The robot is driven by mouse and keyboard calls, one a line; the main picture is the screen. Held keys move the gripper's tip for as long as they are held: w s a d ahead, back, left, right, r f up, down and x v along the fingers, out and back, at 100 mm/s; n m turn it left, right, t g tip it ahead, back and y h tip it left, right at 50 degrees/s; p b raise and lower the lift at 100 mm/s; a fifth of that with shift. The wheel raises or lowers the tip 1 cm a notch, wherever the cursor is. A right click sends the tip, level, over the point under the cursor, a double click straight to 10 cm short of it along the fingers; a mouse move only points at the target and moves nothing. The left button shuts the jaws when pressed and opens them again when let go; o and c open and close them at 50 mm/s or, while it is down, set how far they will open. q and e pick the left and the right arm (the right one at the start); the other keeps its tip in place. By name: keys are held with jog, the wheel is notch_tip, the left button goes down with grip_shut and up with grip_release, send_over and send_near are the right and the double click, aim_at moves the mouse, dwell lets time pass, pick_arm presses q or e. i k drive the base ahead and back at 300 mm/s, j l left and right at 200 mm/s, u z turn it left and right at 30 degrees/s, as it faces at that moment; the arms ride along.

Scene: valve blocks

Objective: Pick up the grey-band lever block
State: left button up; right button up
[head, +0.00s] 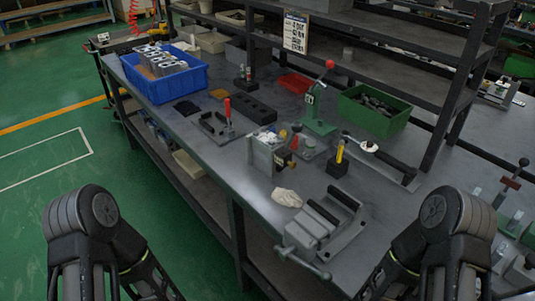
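I cannot tell which piece is the grey-band lever block; no grey band is clear at this size. A blue crate (182,88) at the far left of the bench holds several light grey blocks (150,56) with dark details on top. A larger grey block (262,157) with a brass-coloured part stands alone mid-bench. My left arm (85,225) and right arm (440,225) show at the bottom, away from these blocks. Both grippers are outside the picture.
A grey vise (310,232) and a white crumpled cloth (287,197) lie near the bench's front edge. A green press (318,113), a yellow-handled tool (340,154) and a green bin (372,112) stand behind. Shelving rises along the back. Green floor lies open at left.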

aim_at(270, 160)
jog(key=i+j+z, duration=0.2)
jog(key=j+z, duration=0.25)
jog(key=i+j+z, duration=0.1)
jog(key=j+z, duration=0.85)
jog(key=k+j+z, duration=0.1)
jog(key=j+z, duration=0.35)
jog(key=k+j+z, duration=0.15)
jog(key=j+z, duration=0.3)
jog(key=j, duration=0.15)
